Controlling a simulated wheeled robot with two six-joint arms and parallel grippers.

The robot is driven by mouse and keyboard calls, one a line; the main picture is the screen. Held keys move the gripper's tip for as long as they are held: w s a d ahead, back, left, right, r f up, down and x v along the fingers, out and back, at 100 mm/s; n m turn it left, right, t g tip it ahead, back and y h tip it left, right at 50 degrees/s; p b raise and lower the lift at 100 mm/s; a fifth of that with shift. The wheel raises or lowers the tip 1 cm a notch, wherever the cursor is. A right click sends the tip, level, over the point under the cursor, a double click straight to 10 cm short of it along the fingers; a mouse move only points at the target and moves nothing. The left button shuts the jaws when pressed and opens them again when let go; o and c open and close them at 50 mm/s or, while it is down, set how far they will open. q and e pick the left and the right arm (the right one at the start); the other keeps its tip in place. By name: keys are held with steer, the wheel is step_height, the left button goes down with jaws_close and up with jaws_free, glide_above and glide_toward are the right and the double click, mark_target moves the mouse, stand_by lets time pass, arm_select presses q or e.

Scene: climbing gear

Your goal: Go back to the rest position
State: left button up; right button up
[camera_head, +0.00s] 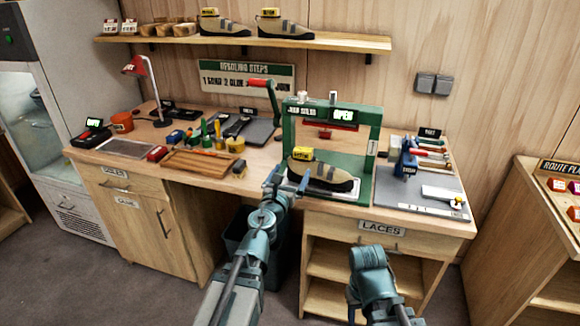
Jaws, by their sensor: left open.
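My left arm reaches up from the bottom to the front edge of the workbench (345,215). My left gripper (289,183) is open and empty, just left of the shoe press (289,138). A tan and dark climbing shoe (328,175) with a yellow tag sits on the base of the press. The gripper overlaps the heel side of the shoe in the picture, and I cannot tell if they touch. My right arm (371,275) is low in front of the laces drawer. Its gripper fingers do not show.
A wooden tray (198,166), a red lamp (136,66) and several tools crowd the bench's left part. A grey mat (400,192) with a blue clamp is at right. A shelf (346,42) holds two shoes. A dark bin (243,240) stands under the bench.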

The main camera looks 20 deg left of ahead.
arm_select(q)
steer(key=s+d+f+n+g+y+p, duration=0.1)
steer(key=s+f+n+g+y+p, duration=0.3)
steer(key=n, duration=0.8)
steer(key=s+f+n+g+y+p, duration=0.15)
steer(key=s+f+n+g, duration=0.4)
steer(key=n, duration=0.75)
steer(key=s+d+f+n+g+h+p, duration=0.1)
steer(key=s+d+f+n+g+h, duration=0.1)
steer(key=s+d, duration=0.4)
steer(key=s+d+f+n+g+h, duration=0.1)
steer(key=s+d+f+n+g, duration=0.2)
steer(key=s, duration=0.7)
steer(key=d+n+g, duration=0.2)
steer(key=d+g, duration=0.1)
steer(key=shift+s+n+g+h+p, duration=0.25)
steer(key=shift+n+g+h+p, duration=0.05)
steer(key=shift+g+h+p, duration=0.1)
steer(key=shift+f, duration=0.1)
